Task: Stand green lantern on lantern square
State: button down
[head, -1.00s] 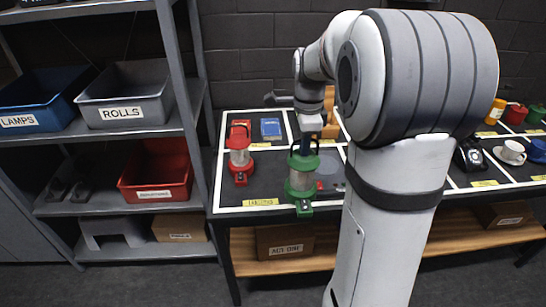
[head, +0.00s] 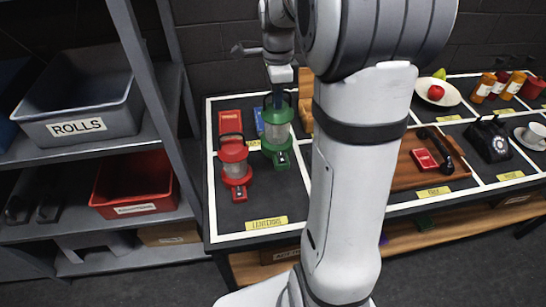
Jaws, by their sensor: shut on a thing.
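The green lantern (head: 277,128) hangs upright in my gripper (head: 280,92), which is shut on its top. It shows right of and slightly behind the red lantern (head: 234,168). The lantern square (head: 264,204) is the dark, white-edged area at the table's front left, with a yellow "LANTERNS" label (head: 267,223). The red lantern stands on this square. The green lantern's base shows over the square's back part; I cannot tell whether it touches the surface.
A red item (head: 230,122) and a partly hidden blue item lie behind the lanterns. Right of my arm are a black telephone (head: 437,150), a red box (head: 426,160) and a plate with an apple (head: 437,93). A shelf with bins (head: 82,120) stands left. The square's front part is bare.

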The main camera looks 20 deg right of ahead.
aim_at(278, 126)
notch_tip(278, 126, down, 6)
jog(key=shift+d+r, duration=0.1)
jog(key=shift+d, duration=0.05)
jog(key=shift+f+p, duration=0.4)
jog(key=shift+f, duration=1.55)
jog(key=shift+s, duration=0.1)
jog(key=c, duration=1.6)
grip_release()
jog(key=shift+o, duration=0.2)
